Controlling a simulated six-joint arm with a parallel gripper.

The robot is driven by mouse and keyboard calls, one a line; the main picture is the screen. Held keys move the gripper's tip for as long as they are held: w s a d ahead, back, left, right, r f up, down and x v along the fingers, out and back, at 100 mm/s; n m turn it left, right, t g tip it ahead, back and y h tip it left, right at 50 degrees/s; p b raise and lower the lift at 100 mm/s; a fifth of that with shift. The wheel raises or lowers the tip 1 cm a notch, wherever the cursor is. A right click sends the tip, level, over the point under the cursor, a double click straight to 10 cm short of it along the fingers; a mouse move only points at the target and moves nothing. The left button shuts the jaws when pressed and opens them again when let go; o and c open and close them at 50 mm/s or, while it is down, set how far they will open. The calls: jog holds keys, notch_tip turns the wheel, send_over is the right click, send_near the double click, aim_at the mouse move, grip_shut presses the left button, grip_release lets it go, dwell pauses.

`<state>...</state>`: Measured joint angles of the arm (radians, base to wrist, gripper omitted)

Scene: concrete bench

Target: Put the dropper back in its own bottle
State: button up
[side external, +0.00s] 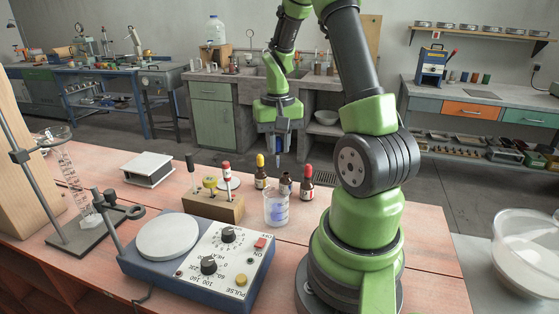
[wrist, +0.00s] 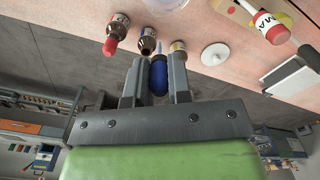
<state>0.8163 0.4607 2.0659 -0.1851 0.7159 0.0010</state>
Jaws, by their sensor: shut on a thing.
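My gripper (side external: 279,150) is shut on the dropper, holding it by its blue bulb (wrist: 159,77). The dropper's pale tip shows just past the bulb in the wrist view. An open brown bottle (side external: 286,187) stands on the bench between a yellow-topped bottle (side external: 261,178) and a red-topped bottle (side external: 307,188). In the side view my gripper is higher than the bottles and apart from them. In the wrist view the open bottle's dark mouth (wrist: 148,43) is just beyond the bulb. A finger partly hides the yellow-topped bottle there.
A glass beaker (side external: 276,210) with something blue stands in front of the bottles. A wooden block (side external: 214,208) with upright tools, a white disc (wrist: 214,54) and a hotplate (side external: 190,260) are to the left. The bench's far edge lies behind the bottles.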

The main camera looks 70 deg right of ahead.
aim_at(286, 184)
jog(key=d+f+m, duration=0.3)
jog(key=d+f, duration=0.1)
jog(key=d, duration=0.2)
jog(key=shift+d+f+m, duration=0.15)
jog(key=shift+f+m, duration=0.15)
jog(key=shift+f, duration=0.05)
jog(key=shift+f, duration=1.05)
dwell(0.7)
jog(key=shift+f, duration=1)
jog(key=o, duration=1.1)
